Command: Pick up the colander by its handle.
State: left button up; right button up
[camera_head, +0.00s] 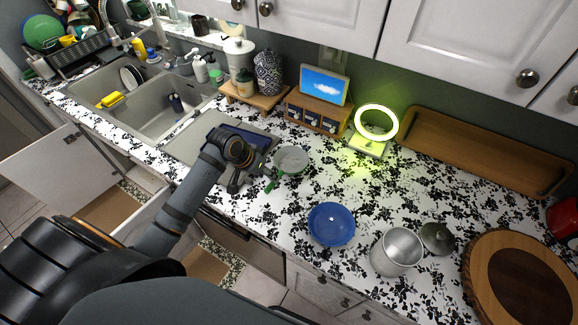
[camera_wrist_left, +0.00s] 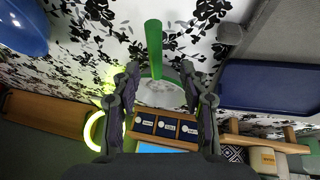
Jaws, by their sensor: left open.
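The colander (camera_head: 291,159) is a pale round bowl with a green handle (camera_head: 271,184). It sits on the patterned counter right of the dark blue tray. My left gripper (camera_head: 251,181) is open and empty, just left of the handle in the head view. In the left wrist view, the green handle (camera_wrist_left: 153,48) points up the picture, beyond the open fingertips of the left gripper (camera_wrist_left: 160,72). The colander bowl (camera_wrist_left: 160,94) shows between the fingers, partly hidden by them. I see no contact. My right gripper is not in view.
A wooden box shelf (camera_head: 318,115) and a glowing ring lamp (camera_head: 376,123) are behind the colander. The sink (camera_head: 160,113) is left. Counter around the blue bowl is clear.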

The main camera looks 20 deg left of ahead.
pick_arm(q)
jog(key=shift+w+d+f+p, duration=0.35)
jog(key=shift+w+f, duration=0.05)
jog(key=shift+f, duration=0.15)
jog(key=shift+w+d+f+p, duration=0.3)
jog(key=shift+w+d+f, duration=0.1)
jog(key=shift+f, duration=0.15)
jog(key=x, duration=0.2)
jog(key=shift+f+p, duration=0.3)
jog(key=shift+f, duration=0.05)
jog(key=shift+w+f, duration=0.2)
jog(key=shift+f, duration=0.2)
jog(key=c, duration=0.8)
grip_shut()
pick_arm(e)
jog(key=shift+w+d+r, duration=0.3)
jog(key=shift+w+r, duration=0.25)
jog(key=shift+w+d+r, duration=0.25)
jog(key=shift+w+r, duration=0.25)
